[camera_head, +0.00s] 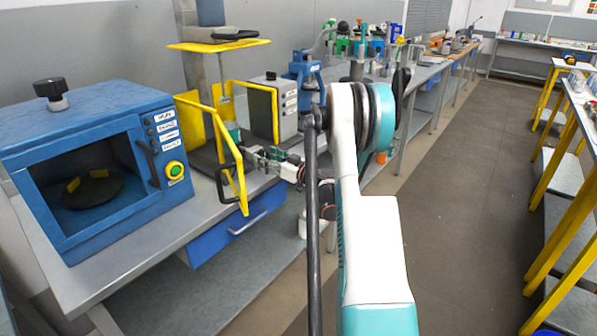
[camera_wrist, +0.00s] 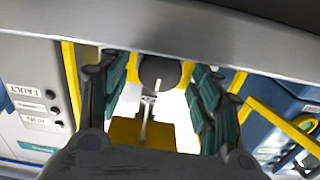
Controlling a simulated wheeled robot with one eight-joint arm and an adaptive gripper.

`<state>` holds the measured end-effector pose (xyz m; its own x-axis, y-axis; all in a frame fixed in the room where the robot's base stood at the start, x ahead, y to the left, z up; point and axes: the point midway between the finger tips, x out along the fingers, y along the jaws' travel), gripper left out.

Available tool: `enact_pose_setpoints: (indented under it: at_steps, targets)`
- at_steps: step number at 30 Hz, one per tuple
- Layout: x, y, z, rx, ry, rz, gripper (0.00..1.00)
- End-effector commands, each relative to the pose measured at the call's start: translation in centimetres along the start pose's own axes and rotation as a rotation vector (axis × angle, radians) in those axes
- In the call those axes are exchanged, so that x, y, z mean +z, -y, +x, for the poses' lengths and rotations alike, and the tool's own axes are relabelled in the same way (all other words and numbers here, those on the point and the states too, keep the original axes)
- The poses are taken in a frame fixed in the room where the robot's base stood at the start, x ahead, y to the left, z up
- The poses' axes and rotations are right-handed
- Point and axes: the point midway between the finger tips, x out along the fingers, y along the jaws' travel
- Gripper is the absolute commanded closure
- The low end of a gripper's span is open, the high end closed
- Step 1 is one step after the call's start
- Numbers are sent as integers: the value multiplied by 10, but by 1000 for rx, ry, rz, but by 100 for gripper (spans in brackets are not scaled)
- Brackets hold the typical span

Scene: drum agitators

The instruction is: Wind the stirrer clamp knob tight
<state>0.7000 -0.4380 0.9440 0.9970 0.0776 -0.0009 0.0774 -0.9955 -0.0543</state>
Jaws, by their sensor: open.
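My gripper (camera_head: 240,140) reaches left from my arm in the head view, into the yellow guard frame (camera_head: 228,160) between the blue cabinet and a grey control box. In the wrist view its teal-padded fingers stand apart, and my gripper (camera_wrist: 158,85) is open. A dark rounded part (camera_wrist: 160,70) shows between and beyond the fingers, with yellow on both sides. It may be the clamp knob, but I cannot tell for sure. A thin metal shaft (camera_wrist: 147,108) with a crosspiece shows below it. I see no contact with the fingers. The knob is not clear in the head view.
The blue cabinet (camera_head: 95,165) with a window, a black top knob (camera_head: 50,92) and a green button (camera_head: 175,169) stands left. The grey control box (camera_head: 275,105) stands close right of the gripper. Yellow guard bars surround the gripper. The aisle floor (camera_head: 455,200) is clear.

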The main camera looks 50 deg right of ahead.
Motion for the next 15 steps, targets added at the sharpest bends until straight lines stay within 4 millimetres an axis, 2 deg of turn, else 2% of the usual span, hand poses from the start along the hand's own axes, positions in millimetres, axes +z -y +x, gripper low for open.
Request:
enact_pose_setpoints:
  at_steps: [1, 3, 15]
  targets:
    - [-3, -2, -13, 5, 0, 6, 42]
    - [-3, -1, -26, 4, 0, 8, 42]
    - [-2, -2, -97, 3, 0, 11, 42]
